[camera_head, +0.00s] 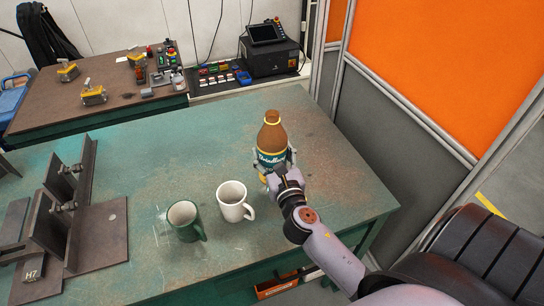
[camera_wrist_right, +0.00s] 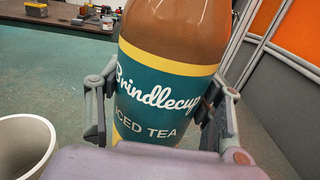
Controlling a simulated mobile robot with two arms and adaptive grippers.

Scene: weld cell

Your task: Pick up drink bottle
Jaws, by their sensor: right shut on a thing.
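The drink bottle (camera_head: 271,139) is brown with a teal and yellow label and stands upright at the right part of the green table (camera_head: 330,180). My left gripper is not in view.
A white mug (camera_head: 232,201) and a green mug (camera_head: 184,221) stand left of the bottle. A dark steel fixture (camera_head: 95,235) is on the table's left. A second table (camera_head: 40,115) is behind. Orange and grey panels (camera_head: 440,60) stand on the right.

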